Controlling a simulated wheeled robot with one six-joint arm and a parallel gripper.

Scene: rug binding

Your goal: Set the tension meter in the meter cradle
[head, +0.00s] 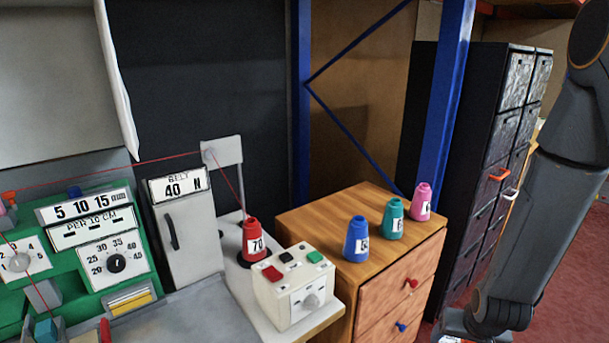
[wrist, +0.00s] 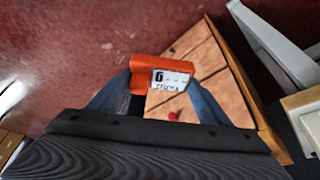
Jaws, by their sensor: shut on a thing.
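The tension meter (wrist: 150,64) is an orange device with a white display face, seen in the wrist view. My gripper (wrist: 160,84) is shut on it, with one finger on each side of its body. The meter is held in the air, with the red floor and the wooden drawer cabinet below it. In the head view my arm hangs down at the right, and its end is cut off by the bottom edge. I cannot pick out the meter cradle in either view.
A wooden drawer cabinet (head: 385,293) carries blue (head: 357,239), teal (head: 393,219) and pink (head: 422,202) cones. A red cone (head: 253,240) and a white button box (head: 297,287) stand left of it. A green machine (head: 125,262) is at far left. Red floor (head: 575,270) is open at right.

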